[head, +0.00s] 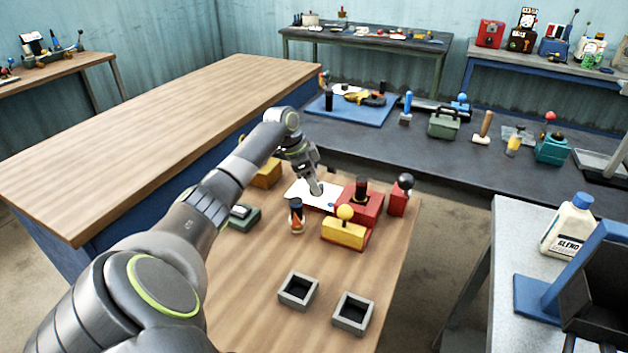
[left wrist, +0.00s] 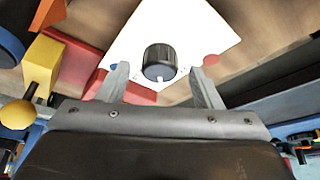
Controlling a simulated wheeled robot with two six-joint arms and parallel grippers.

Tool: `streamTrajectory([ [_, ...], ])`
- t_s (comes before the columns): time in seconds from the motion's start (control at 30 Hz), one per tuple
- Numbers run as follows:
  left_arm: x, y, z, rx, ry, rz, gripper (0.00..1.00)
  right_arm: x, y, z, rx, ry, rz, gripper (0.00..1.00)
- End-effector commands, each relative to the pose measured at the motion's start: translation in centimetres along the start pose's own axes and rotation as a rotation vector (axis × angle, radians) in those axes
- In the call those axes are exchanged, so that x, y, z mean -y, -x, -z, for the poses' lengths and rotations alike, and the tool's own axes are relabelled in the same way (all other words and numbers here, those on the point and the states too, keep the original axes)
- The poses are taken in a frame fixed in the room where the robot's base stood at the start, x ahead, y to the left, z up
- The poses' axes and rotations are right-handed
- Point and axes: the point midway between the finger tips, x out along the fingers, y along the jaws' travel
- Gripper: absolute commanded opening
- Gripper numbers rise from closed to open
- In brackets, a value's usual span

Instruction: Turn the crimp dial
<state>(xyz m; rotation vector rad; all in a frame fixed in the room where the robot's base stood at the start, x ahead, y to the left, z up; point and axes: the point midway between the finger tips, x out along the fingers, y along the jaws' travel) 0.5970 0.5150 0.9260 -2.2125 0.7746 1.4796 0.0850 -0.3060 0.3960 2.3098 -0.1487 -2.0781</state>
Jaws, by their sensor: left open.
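The crimp dial (left wrist: 159,60) is a black ribbed knob with a grey face and a small white mark at its lower edge. It stands on a white panel (left wrist: 185,20) with a blue dot on the left and a red dot on the right. In the head view the white panel (head: 326,203) lies on the wooden bench, and my gripper hides the dial. My left gripper (head: 317,190) is open above the panel. In the left wrist view its fingertips (left wrist: 160,68) lie on both sides of the dial, with gaps; I cannot tell their height. My right gripper is out of view.
A red block with a black knob (head: 362,205) and a yellow block with a yellow ball lever (head: 344,233) stand close right of the panel. An orange-and-black bottle (head: 297,216) is in front. Two square grey holders (head: 298,290) sit nearer, with bare wood around them.

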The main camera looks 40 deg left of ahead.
Motion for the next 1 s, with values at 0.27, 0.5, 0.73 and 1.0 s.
streamTrajectory([
  [0.27, -0.02, -0.94, 0.01, 0.0, -0.002, 0.0, 0.59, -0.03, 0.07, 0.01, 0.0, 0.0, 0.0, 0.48],
  [0.5, -0.03, -0.92, 0.01, 0.0, -0.001, 0.0, 0.46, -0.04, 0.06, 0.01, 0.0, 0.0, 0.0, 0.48],
  [0.73, -0.02, -0.89, 0.02, 0.0, -0.001, 0.0, 0.16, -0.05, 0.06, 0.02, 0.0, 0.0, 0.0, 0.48],
  [1.0, -0.05, -0.68, 0.08, 0.001, 0.023, 0.009, 0.15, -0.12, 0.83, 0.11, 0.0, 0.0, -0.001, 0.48],
])
